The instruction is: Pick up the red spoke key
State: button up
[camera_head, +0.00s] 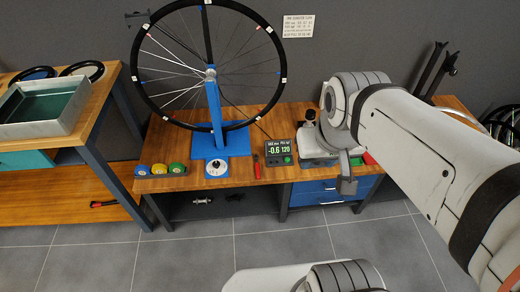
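No item is plainly recognisable as the red spoke key. A small red object (368,158) shows on the wooden bench at the right, partly hidden by my arm. A slim red-handled tool (257,170) with a dark tip stands or lies on the bench left of the digital display. My gripper (347,187) hangs in front of the bench's right part, above the blue drawers in the picture. Its fingers are too small and dark to read.
A spoked wheel (145,75) stands in a blue truing stand (217,115). A display box (280,152) and a pale device (312,140) stand near my arm. The left bench holds a metal tray (35,130); a red-and-black item (103,204) lies on its lower shelf.

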aim_at(257, 165)
jog(key=u, duration=0.55)
jog(key=i, duration=0.95)
